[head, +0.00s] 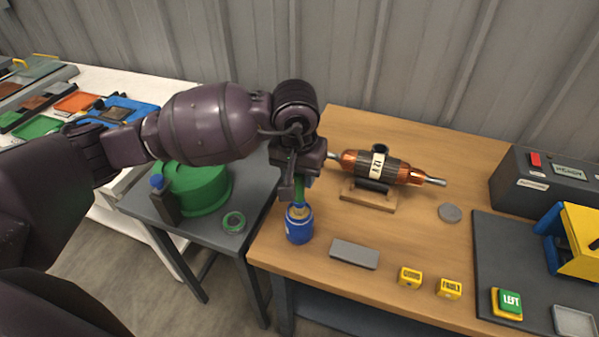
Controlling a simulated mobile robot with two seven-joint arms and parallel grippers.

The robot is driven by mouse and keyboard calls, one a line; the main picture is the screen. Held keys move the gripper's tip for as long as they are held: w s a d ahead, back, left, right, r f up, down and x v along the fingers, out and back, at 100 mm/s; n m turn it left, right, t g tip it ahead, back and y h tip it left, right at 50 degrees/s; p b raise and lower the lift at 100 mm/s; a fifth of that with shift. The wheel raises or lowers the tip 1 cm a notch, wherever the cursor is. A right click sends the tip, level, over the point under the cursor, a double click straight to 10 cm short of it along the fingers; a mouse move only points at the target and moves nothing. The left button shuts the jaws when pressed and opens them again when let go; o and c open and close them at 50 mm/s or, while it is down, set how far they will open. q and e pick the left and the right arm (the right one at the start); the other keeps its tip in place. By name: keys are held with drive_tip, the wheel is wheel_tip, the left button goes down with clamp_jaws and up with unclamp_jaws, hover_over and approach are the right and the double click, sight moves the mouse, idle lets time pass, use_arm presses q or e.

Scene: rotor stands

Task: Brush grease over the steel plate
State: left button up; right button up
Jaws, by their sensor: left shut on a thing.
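My left gripper (297,189) is shut on the green handle of a brush (300,192). The brush points down into a blue pot (299,230) near the table's left edge. The pot has a pale yellowish inside, and the brush's bristles cannot be seen. A flat grey rectangular plate (354,254), which looks like the steel plate, lies on the wooden table to the right of the pot, apart from it. My right gripper is not in view.
A copper-wound rotor (382,168) rests on a wooden stand (369,196) behind the plate. A green drum (200,188) stands left.

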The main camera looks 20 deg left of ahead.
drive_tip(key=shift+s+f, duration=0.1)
use_arm(q)
drive_tip(key=shift+f, duration=0.1)
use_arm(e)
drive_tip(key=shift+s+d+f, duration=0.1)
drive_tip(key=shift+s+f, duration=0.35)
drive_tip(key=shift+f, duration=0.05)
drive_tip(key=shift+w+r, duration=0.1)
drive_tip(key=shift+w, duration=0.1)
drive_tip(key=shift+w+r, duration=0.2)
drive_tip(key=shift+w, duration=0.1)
use_arm(q)
drive_tip(key=shift+s+b, duration=0.1)
drive_tip(key=shift+b, duration=0.2)
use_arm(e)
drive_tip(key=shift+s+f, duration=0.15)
use_arm(q)
drive_tip(key=shift+f, duration=0.1)
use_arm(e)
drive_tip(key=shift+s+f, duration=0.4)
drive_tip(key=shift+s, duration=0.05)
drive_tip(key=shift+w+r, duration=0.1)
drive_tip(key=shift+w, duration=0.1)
